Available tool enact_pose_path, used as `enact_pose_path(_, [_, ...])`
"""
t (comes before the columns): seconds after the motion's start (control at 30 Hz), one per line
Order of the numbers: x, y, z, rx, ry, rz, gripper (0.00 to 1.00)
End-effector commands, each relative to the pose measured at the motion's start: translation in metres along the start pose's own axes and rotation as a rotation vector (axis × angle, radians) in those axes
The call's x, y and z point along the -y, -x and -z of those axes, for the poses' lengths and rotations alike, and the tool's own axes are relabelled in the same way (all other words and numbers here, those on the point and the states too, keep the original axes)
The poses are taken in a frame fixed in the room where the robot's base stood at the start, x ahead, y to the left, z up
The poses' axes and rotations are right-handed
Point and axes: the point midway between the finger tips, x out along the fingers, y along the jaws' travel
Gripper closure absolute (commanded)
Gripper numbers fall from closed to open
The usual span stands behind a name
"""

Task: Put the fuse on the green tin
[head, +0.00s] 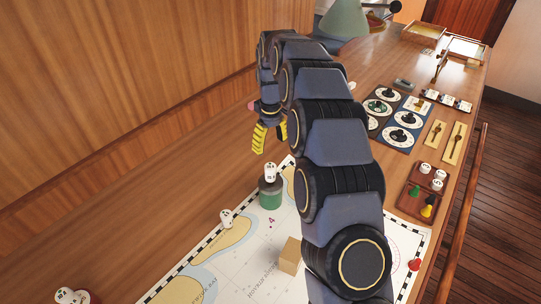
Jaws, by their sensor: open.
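The green tin (270,197) stands upright on the chart. A small white piece with dark markings (270,173), which looks like a fuse, sits upright on top of it. My gripper (271,139) has yellow fingers and is open, with nothing visible between them. It is above and beyond the tin in the picture, apart from the white piece. My arm hides part of the table to the right of the tin.
A tan block (290,256) is nearer. A brown tray (408,199) holds white pieces and coloured pawns. Dial panels (402,137) lie at right. The wooden wall (120,80) borders the left.

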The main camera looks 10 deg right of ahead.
Motion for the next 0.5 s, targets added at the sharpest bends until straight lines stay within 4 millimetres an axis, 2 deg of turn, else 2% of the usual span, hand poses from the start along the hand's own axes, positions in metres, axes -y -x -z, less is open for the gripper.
enact_pose_path(0.33, [0.002, 0.015, -0.004, 0.000, -0.005, 0.003, 0.45])
enact_pose_path(0.43, [0.011, 0.029, -0.018, 0.003, -0.027, 0.012, 0.45])
enact_pose_path(0.5, [0.021, 0.043, -0.034, 0.005, -0.053, 0.022, 0.45])
